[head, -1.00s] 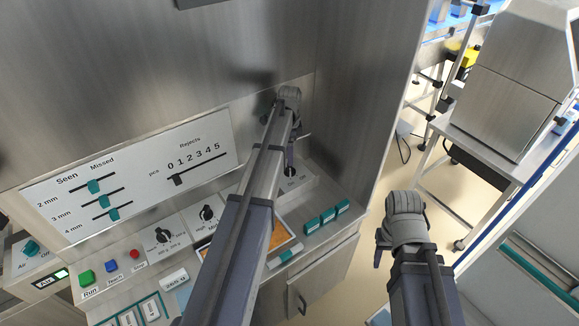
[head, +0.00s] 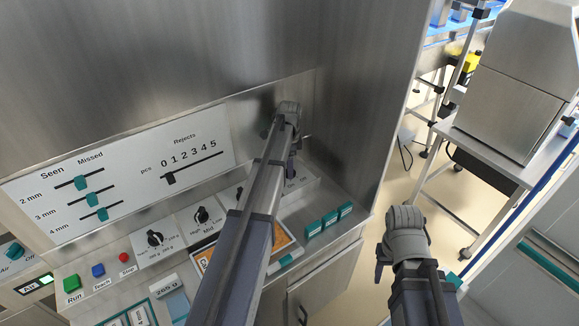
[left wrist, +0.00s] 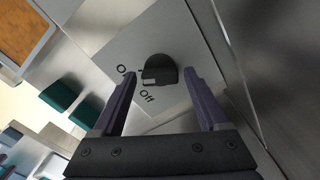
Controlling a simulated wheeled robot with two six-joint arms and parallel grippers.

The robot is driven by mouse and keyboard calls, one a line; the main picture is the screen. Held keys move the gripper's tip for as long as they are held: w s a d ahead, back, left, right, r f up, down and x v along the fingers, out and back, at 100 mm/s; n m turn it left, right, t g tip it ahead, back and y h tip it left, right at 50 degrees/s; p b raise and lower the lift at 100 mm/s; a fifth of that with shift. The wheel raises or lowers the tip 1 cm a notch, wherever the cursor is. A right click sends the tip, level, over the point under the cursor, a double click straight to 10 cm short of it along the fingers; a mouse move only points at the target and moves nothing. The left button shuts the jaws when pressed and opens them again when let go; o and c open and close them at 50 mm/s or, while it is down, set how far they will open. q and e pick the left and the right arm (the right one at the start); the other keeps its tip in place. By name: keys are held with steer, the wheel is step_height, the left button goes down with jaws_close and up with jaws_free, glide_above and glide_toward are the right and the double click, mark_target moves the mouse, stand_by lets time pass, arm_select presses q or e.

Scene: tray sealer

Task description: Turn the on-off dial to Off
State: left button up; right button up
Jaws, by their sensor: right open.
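The on-off dial (left wrist: 160,70) is a black knob on a pale plate, seen in the left wrist view. The word Off (left wrist: 147,96) is printed below it and a partly covered word starting with O is at its left. A light mark shows on the knob's lower left side, near Off. My left gripper (left wrist: 160,74) is open, with one finger on each side of the dial; I cannot tell whether they touch it. In the head view my left gripper (head: 291,168) hides the dial. My right gripper (head: 381,262) is open and empty, away from the panel.
Green, blue and red buttons (head: 98,270) are further left. Teal blocks (head: 330,219) lie on the counter. A steel wall rises close beside the dial's plate.

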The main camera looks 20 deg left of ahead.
arm_select(q)
steer(key=c, duration=1.1)
steer(key=n, duration=0.5)
steer(key=shift+n, duration=0.4)
steer(key=n, duration=0.5)
steer(key=shift+n, duration=0.7)
steer(key=o, duration=1.3)
steer(key=shift+o, duration=0.2)
steer(key=shift+r, duration=0.1)
